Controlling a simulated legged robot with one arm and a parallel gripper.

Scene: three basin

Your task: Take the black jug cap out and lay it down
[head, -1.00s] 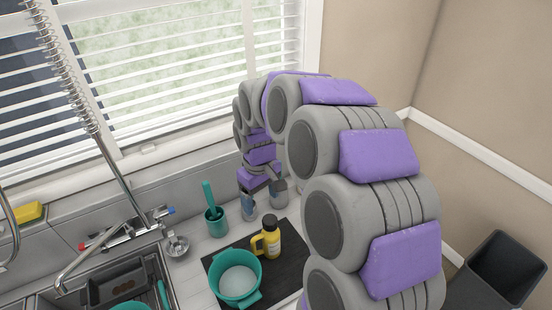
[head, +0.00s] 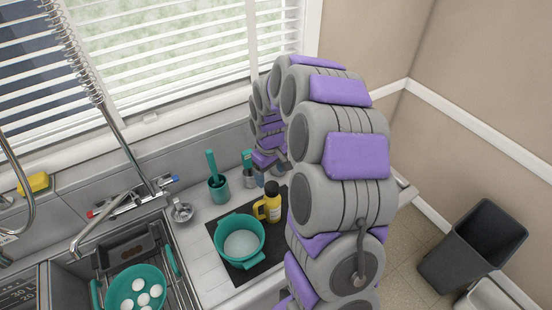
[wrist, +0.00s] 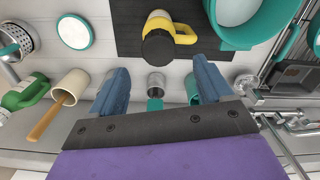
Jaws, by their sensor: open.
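The yellow jug (head: 271,210) stands upright on the black mat (head: 274,242), with the black cap (head: 272,187) on its top. In the wrist view, the black cap (wrist: 158,47) faces me at the upper middle, and the jug's yellow handle (wrist: 184,36) points right. My gripper (wrist: 158,76) is open and empty, its two blue fingers apart. The cap lies beyond the fingertips in that view, and I see no contact. In the head view the gripper is mostly hidden behind the arm and cannot be made out clearly.
A teal pot (head: 240,242) stands beside the jug on the mat. A teal utensil holder (head: 219,188) is behind it. The sink at left holds a teal colander (head: 136,290) with several white round items. A beige cup with a wooden utensil (wrist: 70,86) is left in the wrist view.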

